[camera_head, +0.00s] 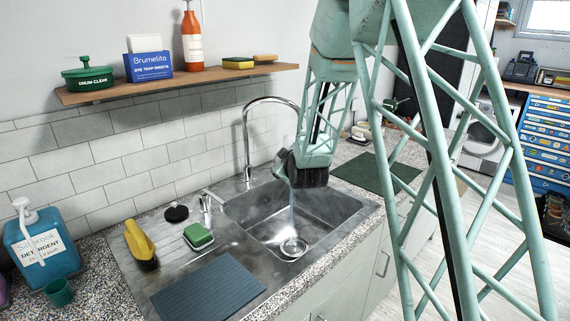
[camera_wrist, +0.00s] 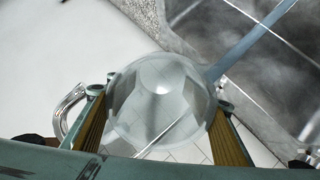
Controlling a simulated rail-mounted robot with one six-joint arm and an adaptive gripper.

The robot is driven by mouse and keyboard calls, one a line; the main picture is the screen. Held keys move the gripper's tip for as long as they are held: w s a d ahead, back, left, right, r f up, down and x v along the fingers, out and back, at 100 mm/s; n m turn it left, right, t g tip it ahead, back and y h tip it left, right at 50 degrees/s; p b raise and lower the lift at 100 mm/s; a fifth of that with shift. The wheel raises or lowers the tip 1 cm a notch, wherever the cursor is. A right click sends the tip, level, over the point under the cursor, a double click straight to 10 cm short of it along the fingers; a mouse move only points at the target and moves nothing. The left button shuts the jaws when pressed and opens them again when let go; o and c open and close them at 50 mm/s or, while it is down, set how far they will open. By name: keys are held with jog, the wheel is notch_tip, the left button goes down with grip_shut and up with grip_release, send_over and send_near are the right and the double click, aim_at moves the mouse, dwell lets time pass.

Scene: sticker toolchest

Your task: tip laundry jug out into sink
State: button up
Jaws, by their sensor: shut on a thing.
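The clear, see-through jug (camera_wrist: 160,95) sits between the two yellow-padded fingers of my gripper (camera_wrist: 168,100) in the wrist view. A curved, shiny handle-like piece shows at its left. A pale blue stream (camera_wrist: 250,45) runs from the jug's side towards the upper right. In the head view my gripper (camera_head: 285,168) is over the steel sink (camera_head: 338,215), and the stream (camera_head: 292,210) falls to the round drain (camera_head: 293,248). The jug is mostly hidden behind my gripper there, so its exact tilt cannot be told.
A curved tap (camera_head: 247,140) stands behind the basin, close to my arm. A yellow brush (camera_head: 138,240) and a green sponge (camera_head: 198,235) lie on the drainer, with a dark mat (camera_head: 205,290) in front. A blue detergent bottle (camera_head: 38,250) stands left.

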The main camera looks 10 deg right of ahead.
jog(key=shift+r, duration=0.1)
jog(key=shift+s+r+t, duration=0.35)
jog(key=shift+r+t, duration=0.4)
jog(key=shift+t, duration=0.3)
jog(key=shift+s+r+t, duration=0.35)
jog(key=shift+r+t, duration=0.4)
jog(key=shift+t, duration=0.3)
jog(key=shift+r, duration=0.1)
dwell(0.5)
jog(key=shift+w+d+f+g, duration=0.1)
jog(key=shift+w+f+g, duration=1.15)
jog(key=shift+f+g, duration=0.35)
jog(key=shift+g, duration=0.1)
jog(key=shift+f+g+p, duration=0.35)
jog(key=shift+f+g, duration=0.15)
jog(key=shift+g, duration=0.1)
jog(key=shift+s+f+g, duration=0.35)
jog(key=shift+s+g, duration=0.05)
jog(key=shift+g, duration=0.3)
